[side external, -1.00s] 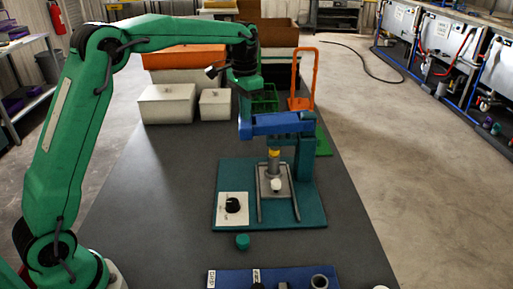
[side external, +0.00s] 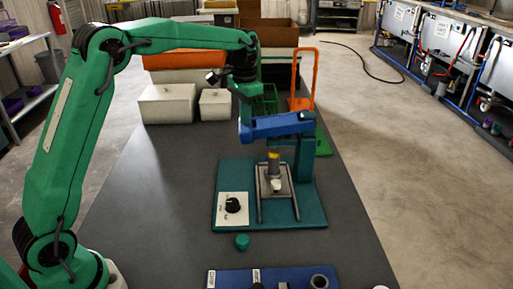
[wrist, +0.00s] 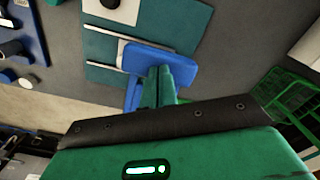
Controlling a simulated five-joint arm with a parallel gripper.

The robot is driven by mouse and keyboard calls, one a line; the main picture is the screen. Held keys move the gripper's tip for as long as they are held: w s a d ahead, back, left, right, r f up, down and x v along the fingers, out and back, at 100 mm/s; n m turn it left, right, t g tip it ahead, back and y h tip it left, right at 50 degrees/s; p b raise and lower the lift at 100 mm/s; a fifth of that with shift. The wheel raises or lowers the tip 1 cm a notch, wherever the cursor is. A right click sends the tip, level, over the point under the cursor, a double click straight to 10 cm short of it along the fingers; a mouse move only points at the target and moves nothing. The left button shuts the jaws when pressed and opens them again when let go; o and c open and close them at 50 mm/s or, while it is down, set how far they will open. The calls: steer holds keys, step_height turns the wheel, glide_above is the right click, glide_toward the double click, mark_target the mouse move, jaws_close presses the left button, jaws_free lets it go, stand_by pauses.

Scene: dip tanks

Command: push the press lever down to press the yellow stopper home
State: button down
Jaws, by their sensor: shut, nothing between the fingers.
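The press lever (side external: 275,125) is a blue bar on a teal post, sloping down toward its left end. It also shows in the wrist view (wrist: 185,60), partly behind my fingers. The yellow stopper (side external: 274,155) sits on top of a grey cylinder (side external: 274,166) beneath the lever; how deep it sits I cannot tell. My gripper (side external: 245,118) is shut and empty, pointing down at the lever's left end. It seems to touch the lever. In the wrist view my fingertips (wrist: 160,72) overlap the blue bar.
The press stands on a teal base (side external: 290,215) with a white dial panel (side external: 232,209). A green cap (side external: 242,242) and a blue rack (side external: 235,280) lie nearer the camera. White boxes (side external: 166,104) and an orange-handled item (side external: 303,80) stand behind. The table left of the base is clear.

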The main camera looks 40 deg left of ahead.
steer(key=shift+r, duration=0.15)
step_height(320, 180, up, 13)
stand_by(2.0)
steer(key=shift+s, duration=0.1)
steer(key=s+d+r+n+t, duration=0.2)
steer(key=s+t, duration=0.1)
steer(key=s, duration=1.3)
steer(key=s+d+f+n+t, duration=0.1)
steer(key=s+f+t, duration=0.1)
steer(key=s+f, duration=0.9)
steer(key=s, duration=0.3)
steer(key=shift+s+f+t, duration=0.2)
steer(key=shift+s+t, duration=0.1)
steer(key=shift+s, duration=0.1)
